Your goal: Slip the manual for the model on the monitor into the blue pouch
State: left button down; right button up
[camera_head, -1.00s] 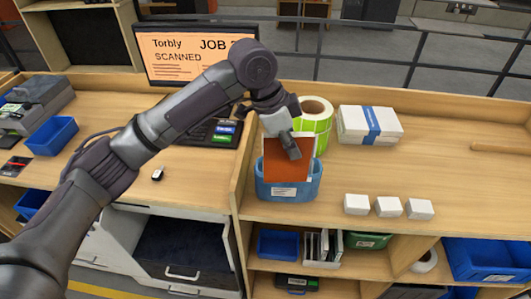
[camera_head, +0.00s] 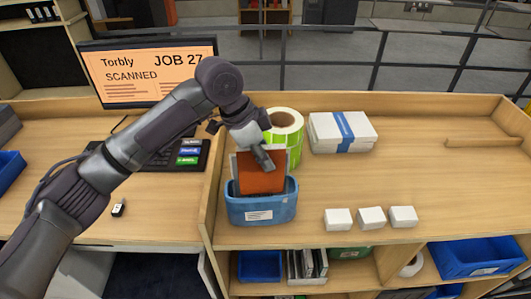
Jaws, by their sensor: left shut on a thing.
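The monitor (camera_head: 150,72) shows "Torbly", "JOB 27" and "SCANNED" on an orange screen. The blue pouch (camera_head: 262,208) with a white label stands upright near the left edge of the raised wooden shelf. My left gripper (camera_head: 264,160) is shut on the top of an orange-brown manual (camera_head: 262,178) with a pale edge. The manual is upright, with its lower part inside the pouch's mouth and its upper part above the rim. How deep it reaches is hidden by the pouch's front wall. My right gripper is not in view.
A green label roll (camera_head: 286,130) stands just behind the pouch. A white box with a blue band (camera_head: 342,132) is to the right. Three small white boxes (camera_head: 371,218) line the shelf's front edge. Blue bins (camera_head: 475,258) sit below. The shelf's right side is clear.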

aim_at(271, 191)
pick_arm(q)
jog(key=shift+f+b, duration=0.45)
jog(key=shift+f, duration=1.65)
notch_tip(271, 191, down, 2)
jog(key=shift+s, duration=0.15)
jog(key=shift+f+b, duration=0.55)
jog(key=shift+f, duration=0.55)
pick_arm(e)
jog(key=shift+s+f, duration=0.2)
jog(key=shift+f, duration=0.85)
pick_arm(q)
jog(key=c, duration=1)
grip_release()
jog(key=shift+c, duration=0.2)
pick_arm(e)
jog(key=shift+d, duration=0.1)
